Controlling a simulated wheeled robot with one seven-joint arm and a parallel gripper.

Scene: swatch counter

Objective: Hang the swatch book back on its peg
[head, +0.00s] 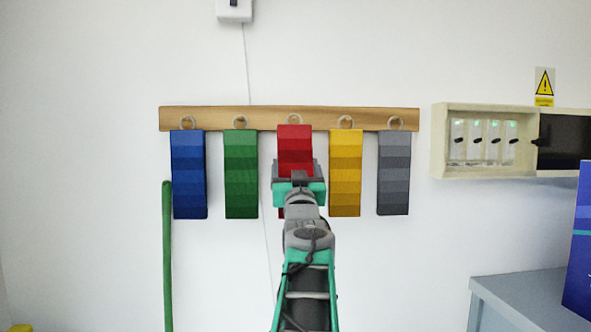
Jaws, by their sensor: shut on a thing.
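The red swatch book (295,145) is in the middle of the row in front of the wooden peg rail (270,115). Its ring (294,121) is at the height of the middle peg; I cannot tell whether the ring is around the peg. My gripper (298,172) is shut on the red swatch book at its middle. The gripper and arm hide most of the book's lower half. The book looks upright, its top slightly higher than the neighbouring books.
Blue (188,175), green (240,175), yellow (345,175) and grey (394,175) swatch books hang on both sides, close to my gripper. A cream wall box (439,141) is at right, above a grey counter (520,290). A green pole (167,255) stands at left.

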